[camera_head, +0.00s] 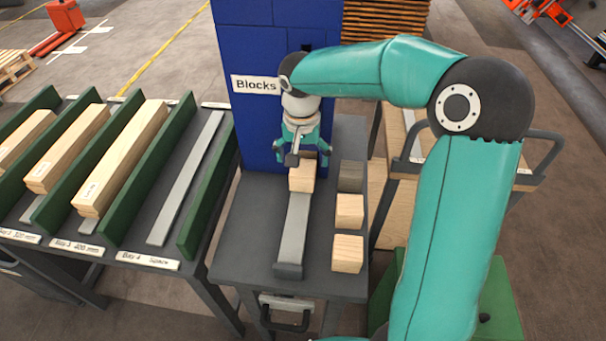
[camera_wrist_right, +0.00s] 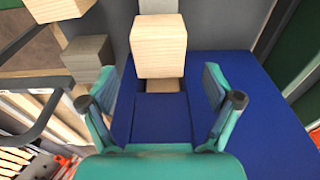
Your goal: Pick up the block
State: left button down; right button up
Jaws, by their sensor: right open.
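A pale wooden block (camera_head: 302,180) sits at the upper end of a grey rail (camera_head: 293,232), against the foot of the blue tower marked "Blocks" (camera_head: 262,120). In the right wrist view the block (camera_wrist_right: 158,46) lies ahead, between the lines of the two fingers and beyond their tips. My right gripper (camera_head: 302,158) is over the block's far end. It is open, and it also shows empty in the wrist view (camera_wrist_right: 160,100). I cannot tell whether a finger touches the block. My left gripper is out of view.
Right of the rail on the dark table stand a grey block (camera_head: 350,176) and two pale blocks (camera_head: 349,211) (camera_head: 347,253). A rack with green dividers (camera_head: 140,190) and long planks (camera_head: 122,160) is at left. A handled cart (camera_head: 400,180) is right.

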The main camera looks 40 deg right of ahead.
aim_at(302, 167)
jog(key=shift+w+d+f, duration=0.1)
jog(key=shift+f, duration=1.55)
jog(key=shift+w+d+f, duration=0.1)
jog(key=shift+f, duration=1.5)
jog(key=c, duration=1.3)
jog(key=shift+r, duration=0.2)
